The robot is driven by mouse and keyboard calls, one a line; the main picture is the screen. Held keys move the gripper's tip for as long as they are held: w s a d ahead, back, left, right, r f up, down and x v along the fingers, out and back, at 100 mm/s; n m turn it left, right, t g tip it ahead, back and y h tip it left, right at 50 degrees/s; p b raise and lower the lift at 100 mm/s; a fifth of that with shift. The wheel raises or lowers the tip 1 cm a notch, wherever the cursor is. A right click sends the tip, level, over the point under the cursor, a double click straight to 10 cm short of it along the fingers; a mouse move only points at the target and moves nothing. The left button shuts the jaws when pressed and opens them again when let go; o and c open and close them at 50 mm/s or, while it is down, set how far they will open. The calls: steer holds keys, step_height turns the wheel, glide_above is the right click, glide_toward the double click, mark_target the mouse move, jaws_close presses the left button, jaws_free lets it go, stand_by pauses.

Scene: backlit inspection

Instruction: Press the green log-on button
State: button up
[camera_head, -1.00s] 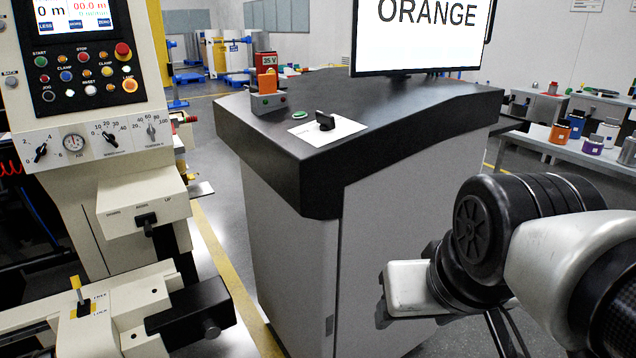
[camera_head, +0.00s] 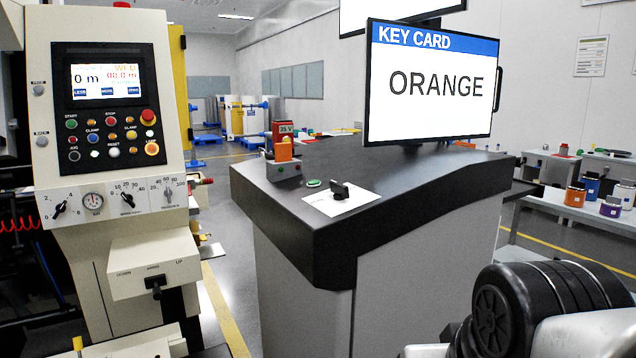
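A small round green button (camera_head: 314,183) lies on the dark top of the console (camera_head: 400,190), near its left edge. I cannot read a label on it. A monitor (camera_head: 430,85) on the console reads "KEY CARD ORANGE". My arm's dark and white links show at the bottom right, well away from the button. My gripper is not in view.
A cream machine (camera_head: 105,100) stands at the left, with a button panel that includes a green START button (camera_head: 71,124). A red block marked 35 V (camera_head: 283,130) is behind the grey box. A bench with coloured cans (camera_head: 575,195) stands at the right.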

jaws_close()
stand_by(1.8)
